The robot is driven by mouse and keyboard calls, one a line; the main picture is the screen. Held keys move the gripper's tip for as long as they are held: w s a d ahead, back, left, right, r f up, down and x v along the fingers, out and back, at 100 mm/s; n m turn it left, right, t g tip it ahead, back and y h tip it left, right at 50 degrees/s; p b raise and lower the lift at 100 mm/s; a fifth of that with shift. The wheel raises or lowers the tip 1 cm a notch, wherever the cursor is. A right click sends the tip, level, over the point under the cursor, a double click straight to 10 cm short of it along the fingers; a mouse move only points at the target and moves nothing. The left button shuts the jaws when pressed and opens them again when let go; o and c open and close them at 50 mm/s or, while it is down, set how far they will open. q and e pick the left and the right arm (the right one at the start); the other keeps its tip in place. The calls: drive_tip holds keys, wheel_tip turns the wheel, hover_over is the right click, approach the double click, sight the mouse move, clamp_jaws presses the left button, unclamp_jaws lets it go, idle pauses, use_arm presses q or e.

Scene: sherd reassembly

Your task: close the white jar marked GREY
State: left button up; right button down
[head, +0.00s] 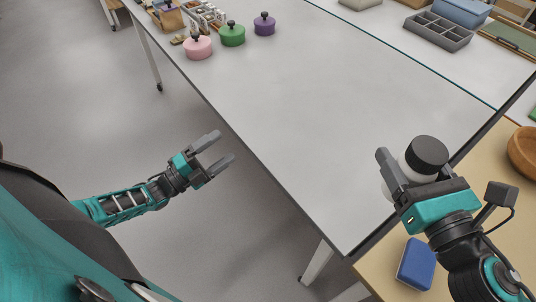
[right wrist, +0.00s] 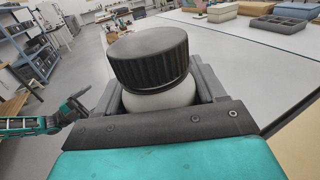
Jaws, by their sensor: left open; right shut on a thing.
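A white jar (head: 406,167) with a black ribbed lid (head: 428,153) is held in my right gripper (head: 416,172) over the near right corner of the white table. In the right wrist view the jar's white body (right wrist: 160,100) is between the fingers, and the lid (right wrist: 150,60) sits on its top. I cannot tell whether the lid is screwed tight. No GREY marking shows; the lower body is hidden by my gripper. My left gripper (head: 226,147) is open and empty, left of the table edge, above the floor, well apart from the jar.
Pink (head: 198,47), green (head: 232,36) and purple (head: 264,24) lidded pots stand at the table's far left. A grey compartment tray (head: 438,31) is at the far right. A blue block (head: 416,263) and wooden bowl (head: 524,150) are on the tan surface at right. The table's middle is clear.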

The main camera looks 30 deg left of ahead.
use_arm(q)
drive_tip(key=s+d+f+n+g+y, duration=0.2)
drive_tip(key=s+d+f+n+y, duration=0.25)
drive_tip(key=f+n, duration=0.2)
drive_tip(key=s+d+r+n+g+y, duration=0.1)
drive_tip(key=s+d+n+g, duration=0.1)
drive_tip(key=d+n, duration=0.3)
drive_tip(key=s+d+r+n+g+y, duration=0.1)
drive_tip(key=s+d+r+n+g, duration=0.1)
drive_tip(key=d+n, duration=0.4)
drive_tip(key=shift+s+d+r+n+g, duration=0.3)
drive_tip(key=shift+n+g, duration=0.15)
drive_tip(key=shift+g, duration=0.35)
drive_tip(key=shift+y, duration=0.25)
use_arm(e)
drive_tip(key=shift+r, duration=0.1)
